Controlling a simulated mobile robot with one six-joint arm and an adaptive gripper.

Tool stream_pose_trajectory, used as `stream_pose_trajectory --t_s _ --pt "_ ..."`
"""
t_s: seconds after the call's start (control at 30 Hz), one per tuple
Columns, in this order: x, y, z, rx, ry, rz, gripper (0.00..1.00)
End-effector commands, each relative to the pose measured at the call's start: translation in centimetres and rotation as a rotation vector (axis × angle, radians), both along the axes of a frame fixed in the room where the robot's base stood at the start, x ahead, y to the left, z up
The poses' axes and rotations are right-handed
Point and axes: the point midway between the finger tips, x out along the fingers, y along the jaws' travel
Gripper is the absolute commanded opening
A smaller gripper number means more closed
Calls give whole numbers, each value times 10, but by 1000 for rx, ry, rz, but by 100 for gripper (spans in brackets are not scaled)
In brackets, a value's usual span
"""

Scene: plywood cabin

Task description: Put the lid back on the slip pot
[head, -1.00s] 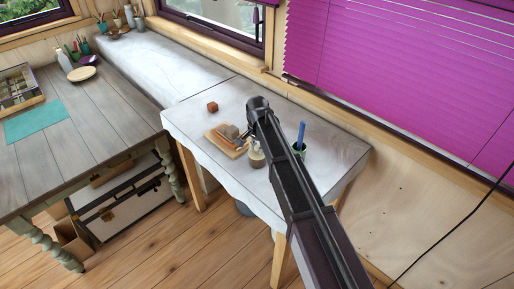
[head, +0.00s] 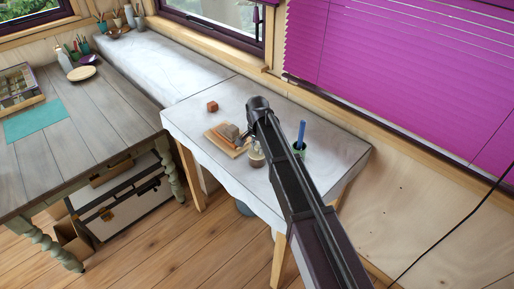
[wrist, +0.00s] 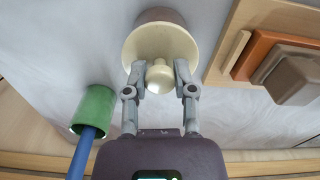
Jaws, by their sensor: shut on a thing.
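The cream lid (wrist: 160,46) with its round knob (wrist: 159,77) is in the upper middle of the wrist view. My gripper (wrist: 158,72) is shut on the knob, one finger on either side. The slip pot (wrist: 160,14) shows as a brownish shape just beyond the lid, in line with it. I cannot tell whether the lid rests on the rim or is slightly above it. In the head view the small pot (head: 257,160) stands on the white table, partly hidden by my arm.
A green cup (head: 299,151) holding a blue stick (head: 301,133) stands right of the pot. A wooden board (head: 216,141) with a grey-brown block (head: 229,131) lies to its left. A small red-brown cube (head: 212,107) sits further back. The table's right part is clear.

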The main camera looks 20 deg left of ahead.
Motion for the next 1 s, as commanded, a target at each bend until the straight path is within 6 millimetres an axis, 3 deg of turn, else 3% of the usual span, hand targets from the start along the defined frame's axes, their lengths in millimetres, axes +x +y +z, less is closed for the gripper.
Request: stream_pose_trajectory --t_s 0.4,0.43,0.53,0.83,0.93,1.0 --pt "0 0 0 0 0 0 8" --pt "0 0 -1 0 0 0 43" --pt "0 0 -1 0 0 0 73" --pt "0 0 -1 0 0 0 74" --pt "0 0 -1 0 0 0 100" --pt "0 0 -1 0 0 0 100"
